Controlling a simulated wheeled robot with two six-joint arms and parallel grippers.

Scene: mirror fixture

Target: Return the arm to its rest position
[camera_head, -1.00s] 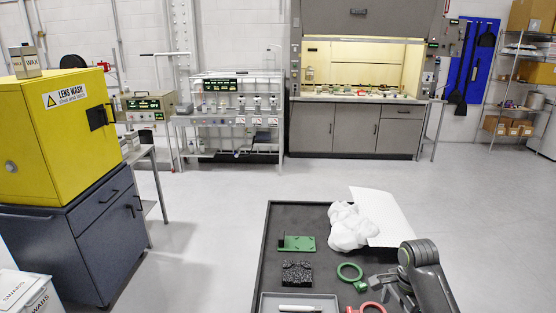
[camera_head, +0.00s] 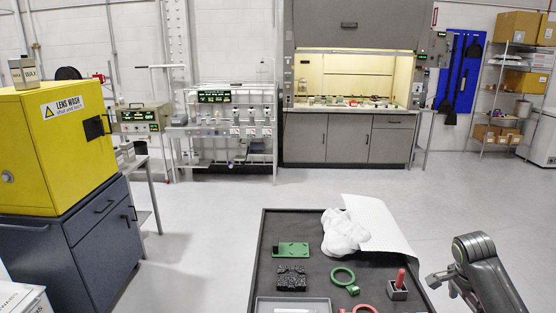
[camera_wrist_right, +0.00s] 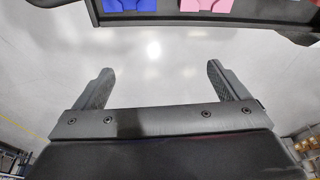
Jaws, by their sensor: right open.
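My right arm with its gripper (camera_head: 437,281) is at the lower right of the head view, beside the right edge of the dark table. In the right wrist view the two fingers of the right gripper (camera_wrist_right: 155,88) stand wide apart with only pale floor between them. The gripper is open and empty. My left gripper is in neither view.
The dark table (camera_head: 300,228) holds a green plate (camera_head: 292,249), a black foam block (camera_head: 291,278), a green ring (camera_head: 342,276), a red-handled piece in a grey block (camera_head: 398,287), a white cloth (camera_head: 343,234) and a white sheet (camera_head: 380,222). A yellow cabinet (camera_head: 60,150) stands left. Floor right of the table is clear.

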